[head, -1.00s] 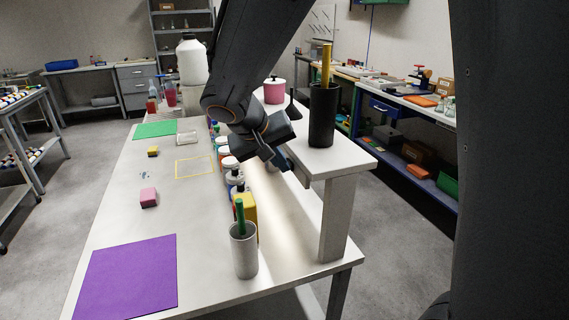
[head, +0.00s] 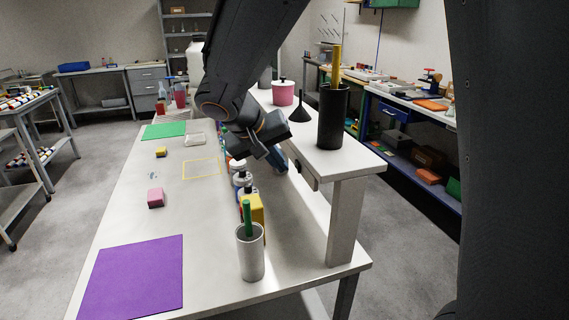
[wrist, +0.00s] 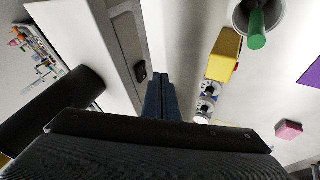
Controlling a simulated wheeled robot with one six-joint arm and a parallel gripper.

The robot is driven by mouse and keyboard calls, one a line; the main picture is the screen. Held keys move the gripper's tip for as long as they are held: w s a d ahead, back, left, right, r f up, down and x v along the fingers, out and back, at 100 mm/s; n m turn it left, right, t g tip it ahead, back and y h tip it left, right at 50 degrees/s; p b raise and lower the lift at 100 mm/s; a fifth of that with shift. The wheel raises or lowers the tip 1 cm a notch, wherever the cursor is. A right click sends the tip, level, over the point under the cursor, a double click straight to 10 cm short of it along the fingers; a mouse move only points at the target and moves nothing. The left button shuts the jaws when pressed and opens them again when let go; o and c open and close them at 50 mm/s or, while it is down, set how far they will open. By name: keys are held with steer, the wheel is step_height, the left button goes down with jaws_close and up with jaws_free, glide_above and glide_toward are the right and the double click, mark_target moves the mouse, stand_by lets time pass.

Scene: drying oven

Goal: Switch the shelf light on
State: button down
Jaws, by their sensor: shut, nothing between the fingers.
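The white raised shelf (head: 350,165) stands along the right side of the table. On its front edge is a grey plate (head: 310,179) with a small dark switch, which shows as a black rocker (wrist: 140,72) in the wrist view. My gripper (head: 281,163) is beside the shelf's front edge, its blue-grey fingers shut and empty. In the wrist view the fingertips (wrist: 160,77) are just right of the switch, apparently apart from it. The rocker's position is too small to tell. The table under the shelf has a bright strip of light.
Below my gripper stand several bottles, a yellow container (head: 253,209) and a grey cup (head: 250,253) with a green stick. On the shelf are a black holder (head: 333,118), a funnel (head: 300,110) and a pink pot (head: 283,94). The table's left part is mostly clear around the purple mat (head: 132,277).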

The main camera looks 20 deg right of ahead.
steer(key=w+a+b+v, duration=0.1)
steer(key=a+b+v, duration=0.1)
steer(key=v, duration=0.9)
steer(key=shift+f, duration=0.4)
steer(key=shift+s+a, duration=0.1)
